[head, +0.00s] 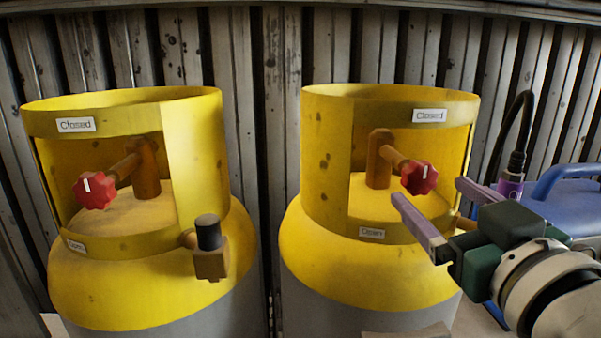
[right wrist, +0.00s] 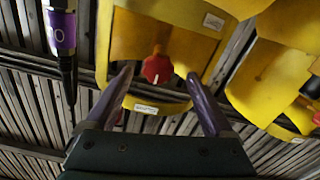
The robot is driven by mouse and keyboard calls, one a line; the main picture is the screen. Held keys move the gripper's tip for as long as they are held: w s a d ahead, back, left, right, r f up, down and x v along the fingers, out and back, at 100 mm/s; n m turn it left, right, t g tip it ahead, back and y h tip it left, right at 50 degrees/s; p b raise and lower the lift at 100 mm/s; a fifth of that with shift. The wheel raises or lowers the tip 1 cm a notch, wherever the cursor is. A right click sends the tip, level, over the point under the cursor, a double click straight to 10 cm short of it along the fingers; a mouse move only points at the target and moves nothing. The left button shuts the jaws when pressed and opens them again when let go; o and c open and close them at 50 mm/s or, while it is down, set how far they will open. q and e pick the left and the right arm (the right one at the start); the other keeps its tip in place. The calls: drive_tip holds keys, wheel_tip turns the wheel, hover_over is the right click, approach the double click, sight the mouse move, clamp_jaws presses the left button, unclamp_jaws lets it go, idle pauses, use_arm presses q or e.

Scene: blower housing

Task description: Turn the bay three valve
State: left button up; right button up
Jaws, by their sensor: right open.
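Two yellow cylinders stand side by side in the head view. The right cylinder (head: 330,262) has a red valve knob (head: 419,177) with a white mark, inside its collar opening. A "Closed" label (head: 430,115) is above that knob and an "Open" label (head: 371,233) below. My right gripper (head: 430,190) is open, its fingertips near this knob. In the right wrist view the red knob (right wrist: 156,67) appears between the spread fingertips (right wrist: 160,74), not gripped; contact cannot be told. The left cylinder (head: 90,290) has a similar red knob (head: 98,189). No bay number is readable. My left gripper is not in view.
A brass fitting with a black cap (head: 209,247) sticks out from the left cylinder. A blue container (head: 567,190) and a black hose with a purple sleeve (head: 511,183) stand at right, behind my right gripper. A corrugated wall (head: 265,65) closes off the back.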

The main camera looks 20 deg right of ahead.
sight(424, 183)
drive_tip(key=p+x, duration=0.1)
drive_tip(key=x, duration=0.6)
drive_tip(key=shift+d+r, duration=0.1)
drive_tip(key=shift+d, duration=0.05)
drive_tip(key=shift+w+d, duration=0.15)
drive_tip(key=shift+w, duration=0.4)
drive_tip(key=shift+c, duration=1.4)
drive_tip(key=c, duration=1.1)
